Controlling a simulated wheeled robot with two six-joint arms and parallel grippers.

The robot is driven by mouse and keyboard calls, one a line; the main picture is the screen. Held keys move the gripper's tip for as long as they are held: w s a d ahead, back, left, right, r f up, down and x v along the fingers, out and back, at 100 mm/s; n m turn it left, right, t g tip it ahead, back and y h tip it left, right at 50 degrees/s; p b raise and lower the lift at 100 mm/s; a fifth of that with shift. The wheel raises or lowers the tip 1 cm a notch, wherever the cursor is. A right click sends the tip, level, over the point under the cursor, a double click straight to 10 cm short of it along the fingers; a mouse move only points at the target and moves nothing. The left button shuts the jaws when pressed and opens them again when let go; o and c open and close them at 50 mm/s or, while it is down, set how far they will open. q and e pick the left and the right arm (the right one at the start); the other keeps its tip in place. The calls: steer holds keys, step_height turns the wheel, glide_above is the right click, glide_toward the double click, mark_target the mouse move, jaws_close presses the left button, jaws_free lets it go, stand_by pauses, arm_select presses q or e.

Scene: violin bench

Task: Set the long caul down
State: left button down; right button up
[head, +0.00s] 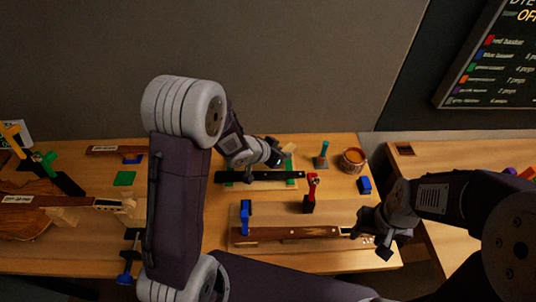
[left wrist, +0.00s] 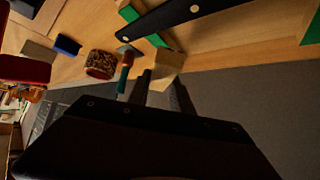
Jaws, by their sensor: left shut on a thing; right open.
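A pale wooden block (left wrist: 168,66), which looks like the long caul, is between the fingers of my left gripper (left wrist: 158,90). Part of it is hidden by the fingers. In the head view my left gripper (head: 272,157) is above the back of the bench, just behind a black bar. The pale block (head: 289,148) shows only in part beside it, and I cannot tell whether it touches the bench. My right gripper (head: 370,228) is open at the right end of a brown wooden strip (head: 290,233).
The black bar (head: 250,177) lies across green pads. A red clamp (head: 310,190) and a blue clamp (head: 245,217) stand by the brown strip. A brown pot (head: 353,160), a blue block (head: 364,185) and a green-handled tool (head: 322,155) stand at the back right.

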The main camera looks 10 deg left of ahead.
arm_select(q)
steer(key=s+d+r, duration=0.1)
steer(key=d+r, duration=0.2)
steer(key=d, duration=0.2)
steer(key=shift+s+r, duration=0.15)
steer(key=shift+s, duration=0.25)
steer(key=shift+d, duration=0.1)
steer(key=w+d+r+m+g+h+p, duration=0.25)
steer(key=d+r+m, duration=0.3)
steer(key=d, duration=0.45)
step_height(320, 180, down, 8)
steer(key=m+g+h+p, duration=0.2)
steer(key=m+g, duration=0.1)
steer(key=shift+d+r+p, duration=0.25)
steer(key=shift+d+p, duration=0.1)
steer(key=shift+d, duration=0.1)
steer(key=shift+m, duration=0.25)
